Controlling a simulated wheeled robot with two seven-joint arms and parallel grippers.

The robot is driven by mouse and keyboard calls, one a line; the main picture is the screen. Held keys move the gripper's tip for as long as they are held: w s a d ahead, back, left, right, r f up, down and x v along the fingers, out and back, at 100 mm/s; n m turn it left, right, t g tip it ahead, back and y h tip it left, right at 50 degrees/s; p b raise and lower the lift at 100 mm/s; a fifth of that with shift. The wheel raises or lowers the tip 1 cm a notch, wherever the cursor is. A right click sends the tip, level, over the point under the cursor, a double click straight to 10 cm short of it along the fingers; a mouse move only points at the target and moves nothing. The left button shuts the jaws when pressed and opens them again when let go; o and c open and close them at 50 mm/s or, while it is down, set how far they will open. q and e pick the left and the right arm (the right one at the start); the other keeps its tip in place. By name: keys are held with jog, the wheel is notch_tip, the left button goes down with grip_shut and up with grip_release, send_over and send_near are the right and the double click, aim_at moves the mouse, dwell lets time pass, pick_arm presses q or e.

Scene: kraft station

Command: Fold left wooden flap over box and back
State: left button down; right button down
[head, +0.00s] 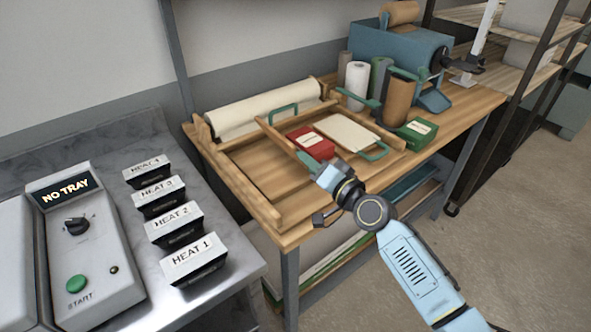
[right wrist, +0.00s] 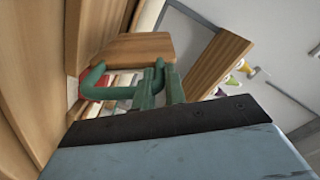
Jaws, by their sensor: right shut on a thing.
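The left wooden flap (head: 280,138) shows as a narrow wooden board, raised near the middle of the wooden frame on the bench. My right gripper (head: 322,172) is at the board's near end, beside a bit of green handle (head: 306,159). In the right wrist view, its fingers (right wrist: 160,88) are shut on a green bar handle (right wrist: 95,78) in front of wooden boards. The fingertips are partly hidden in the head view. My left gripper is not in view.
A red box (head: 318,149) lies beside the flap, and a green box (head: 416,131) sits farther right. A white paper roll (head: 262,108) lies along the back. Upright rolls (head: 357,80) and a blue machine (head: 400,50) stand behind. The frame's left side is bare wood.

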jog(key=w+d+m+b, duration=0.2)
jog(key=w+d+m, duration=0.3)
jog(key=d+m, duration=0.2)
jog(key=shift+r+m, duration=0.4)
jog(key=shift+m, duration=0.7)
jog(key=shift+d, duration=0.1)
jog(key=c, duration=1.5)
grip_release()
jog(key=shift+o, duration=0.2)
jog(key=shift+s, duration=0.1)
jog(key=v, duration=1.3)
jog(key=shift+s+d, duration=0.1)
jog(key=shift+d, duration=0.05)
